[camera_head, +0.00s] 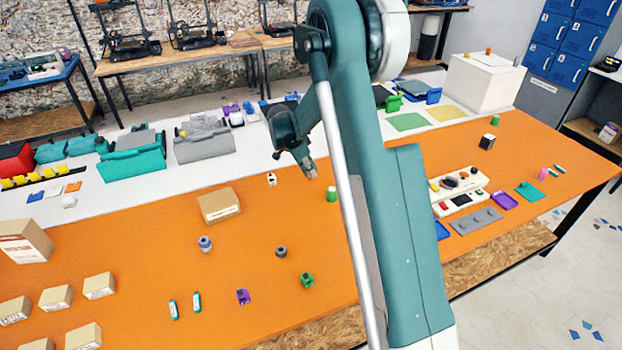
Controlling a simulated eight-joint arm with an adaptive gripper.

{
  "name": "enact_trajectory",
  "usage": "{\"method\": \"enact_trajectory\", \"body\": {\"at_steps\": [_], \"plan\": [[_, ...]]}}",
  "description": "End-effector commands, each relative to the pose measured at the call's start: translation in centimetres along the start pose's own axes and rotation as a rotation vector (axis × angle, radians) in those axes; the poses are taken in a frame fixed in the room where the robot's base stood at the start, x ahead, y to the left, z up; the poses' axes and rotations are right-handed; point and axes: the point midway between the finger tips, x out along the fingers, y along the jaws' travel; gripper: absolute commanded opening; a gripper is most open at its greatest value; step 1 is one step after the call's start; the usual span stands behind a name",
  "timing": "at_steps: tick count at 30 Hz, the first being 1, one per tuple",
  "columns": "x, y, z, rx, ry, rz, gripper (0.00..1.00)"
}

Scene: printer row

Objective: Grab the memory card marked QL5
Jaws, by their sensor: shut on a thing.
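My gripper (309,168) hangs from my arm above the far middle of the orange table (345,258), with its fingers pointing down and to the right. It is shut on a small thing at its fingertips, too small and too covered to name. No QL5 marking can be read anywhere, so I cannot tell which thing is the memory card. A small white piece with dark marks (271,179) lies left of the gripper, apart from it.
A cardboard box (220,206) stands left of the gripper, and a green cylinder (332,194) to its right. Two teal-and-white pieces (173,309) (196,302) lie near the front. A white panel with controls (458,190) is at right. The table's middle is mostly clear.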

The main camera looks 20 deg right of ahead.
Motion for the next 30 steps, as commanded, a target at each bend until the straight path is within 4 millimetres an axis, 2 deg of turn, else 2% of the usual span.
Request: {"method": "enact_trajectory", "body": {"at_steps": [3,10,30], "plan": [[-1.8,0.0,-0.7,0.0,0.0,0.0,0.01],[-3.7,0.0,-1.5,0.0,0.0,0.0,0.01],[-4.1,0.0,-1.7,0.0,0.0,0.0,0.01]]}}
